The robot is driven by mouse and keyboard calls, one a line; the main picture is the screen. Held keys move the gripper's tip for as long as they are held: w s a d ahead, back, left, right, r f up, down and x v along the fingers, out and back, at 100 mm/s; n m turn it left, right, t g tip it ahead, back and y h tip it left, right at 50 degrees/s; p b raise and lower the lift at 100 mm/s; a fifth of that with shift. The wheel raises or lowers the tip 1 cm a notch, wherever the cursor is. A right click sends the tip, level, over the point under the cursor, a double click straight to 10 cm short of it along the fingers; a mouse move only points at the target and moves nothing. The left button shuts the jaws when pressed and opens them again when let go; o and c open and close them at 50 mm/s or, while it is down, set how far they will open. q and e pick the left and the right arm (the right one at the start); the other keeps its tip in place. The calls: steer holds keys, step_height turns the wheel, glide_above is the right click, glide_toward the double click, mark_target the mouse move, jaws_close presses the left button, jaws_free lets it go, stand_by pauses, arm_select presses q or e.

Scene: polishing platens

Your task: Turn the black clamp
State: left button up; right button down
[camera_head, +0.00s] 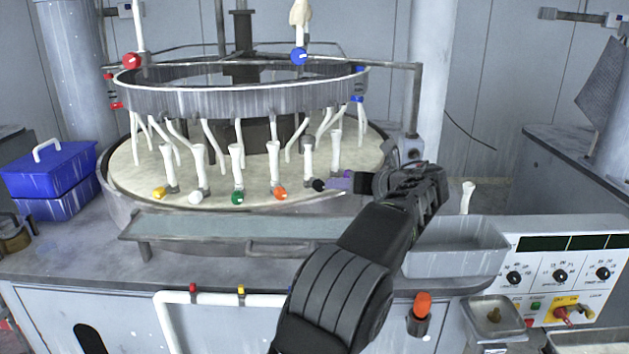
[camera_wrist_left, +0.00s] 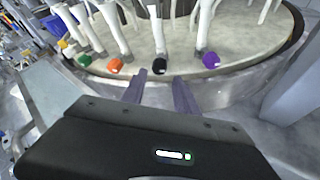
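The black clamp (camera_head: 319,185) sits at the foot of a white post on the front rim of the round platen (camera_head: 120,178). In the left wrist view the black clamp (camera_wrist_left: 160,67) shows just beyond the gap between my two fingertips. My left gripper (camera_head: 352,183) reaches in from the right of the clamp in the head view. Its fingers (camera_wrist_left: 158,88) stand apart in the wrist view, with nothing between them. Whether a finger touches the clamp cannot be told. My right gripper is not in view.
An orange clamp (camera_wrist_left: 115,65) and a purple clamp (camera_wrist_left: 210,60) flank the black one. Green (camera_head: 238,196), white (camera_head: 195,197) and yellow (camera_head: 159,192) clamps follow leftward. A grey ring (camera_head: 240,98) hangs above. A metal tray (camera_head: 455,252) and control panel (camera_head: 565,265) are at right.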

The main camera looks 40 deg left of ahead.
mark_target(323, 185)
arm_select(q)
steer(key=shift+p+x, duration=0.65)
steer(key=shift+x, duration=3.2)
jaws_close()
